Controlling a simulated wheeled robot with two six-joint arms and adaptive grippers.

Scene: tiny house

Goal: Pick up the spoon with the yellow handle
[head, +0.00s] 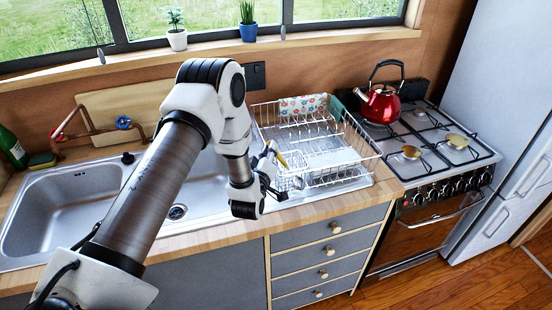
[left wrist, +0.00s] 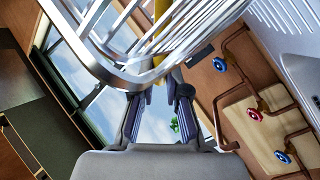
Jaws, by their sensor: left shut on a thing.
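The spoon with the yellow handle (head: 282,159) is at the left side of the white wire dish rack (head: 352,158) in the head view. My left gripper (head: 272,170) is at the rack's front left corner, shut on the spoon. In the left wrist view, the yellow handle (left wrist: 161,32) shows beyond and between the fingers (left wrist: 160,84), partly hidden by rack wires. The rest of the spoon is hard to make out. My right gripper is not in view.
The rack's wires (left wrist: 110,62) are very close to my left fingers. A sink (head: 70,207) with copper taps lies to the left. A red kettle (head: 380,104) stands on the stove (head: 470,165) to the right. Two potted plants (head: 248,32) stand on the windowsill.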

